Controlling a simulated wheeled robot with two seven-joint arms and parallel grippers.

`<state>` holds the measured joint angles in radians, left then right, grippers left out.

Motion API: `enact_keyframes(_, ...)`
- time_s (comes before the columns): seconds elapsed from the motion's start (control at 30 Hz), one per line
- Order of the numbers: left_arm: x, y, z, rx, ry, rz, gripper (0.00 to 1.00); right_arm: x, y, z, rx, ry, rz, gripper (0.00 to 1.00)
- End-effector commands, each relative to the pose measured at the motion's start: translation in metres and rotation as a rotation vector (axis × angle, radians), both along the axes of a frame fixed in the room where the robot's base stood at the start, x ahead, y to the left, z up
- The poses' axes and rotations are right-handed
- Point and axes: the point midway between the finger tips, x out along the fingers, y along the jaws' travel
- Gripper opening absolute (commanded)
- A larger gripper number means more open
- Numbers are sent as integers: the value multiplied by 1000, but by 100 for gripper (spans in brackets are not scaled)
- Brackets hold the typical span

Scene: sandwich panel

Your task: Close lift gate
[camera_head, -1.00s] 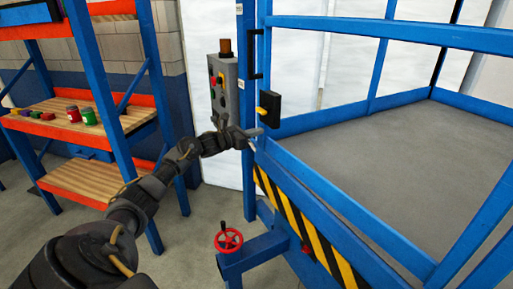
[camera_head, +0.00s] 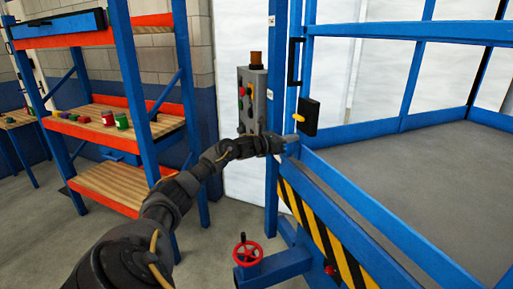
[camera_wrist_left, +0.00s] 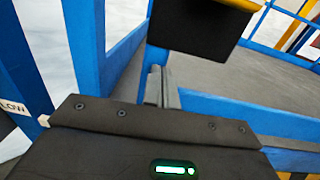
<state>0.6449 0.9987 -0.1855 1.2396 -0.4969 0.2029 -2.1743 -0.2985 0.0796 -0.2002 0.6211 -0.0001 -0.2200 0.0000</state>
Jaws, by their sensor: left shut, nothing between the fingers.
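The blue lift (camera_head: 371,208) with its railed grey platform stands at the right in the head view. A black latch box (camera_head: 309,117) with a yellow lever (camera_head: 298,117) sits by the blue upright at its near left corner. A black handle (camera_head: 294,62) is above it. Which rails form the gate, I cannot tell. My left gripper (camera_head: 286,143) is at this corner, just below the latch box. In the left wrist view its shut, empty fingers (camera_wrist_left: 159,87) point between a blue upright and the latch box (camera_wrist_left: 196,27). Contact is unclear. My right gripper is not in view.
A grey control box (camera_head: 250,100) with buttons is on the post left of the gripper. A red handwheel (camera_head: 247,254) is low in front. A blue and orange shelf (camera_head: 98,183) stands at the left. Grey floor lies open between shelf and lift.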

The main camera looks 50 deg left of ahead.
Motion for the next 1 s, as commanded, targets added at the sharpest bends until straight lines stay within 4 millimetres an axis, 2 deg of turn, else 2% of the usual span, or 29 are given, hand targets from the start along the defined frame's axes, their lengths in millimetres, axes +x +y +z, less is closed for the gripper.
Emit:
enact_keyframes(0.13,-21,8,-8,8,9,-6,0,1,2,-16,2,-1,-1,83)
enact_keyframes(0.3,-58,21,-11,10,16,-5,0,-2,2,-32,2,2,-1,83)
enact_keyframes(0.5,-86,30,-11,8,19,-6,0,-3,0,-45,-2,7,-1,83)
enact_keyframes(0.77,-105,37,-8,5,16,-5,0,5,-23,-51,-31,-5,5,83)
enact_keyframes(1.0,-110,37,-6,5,16,-8,0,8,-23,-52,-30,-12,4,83)
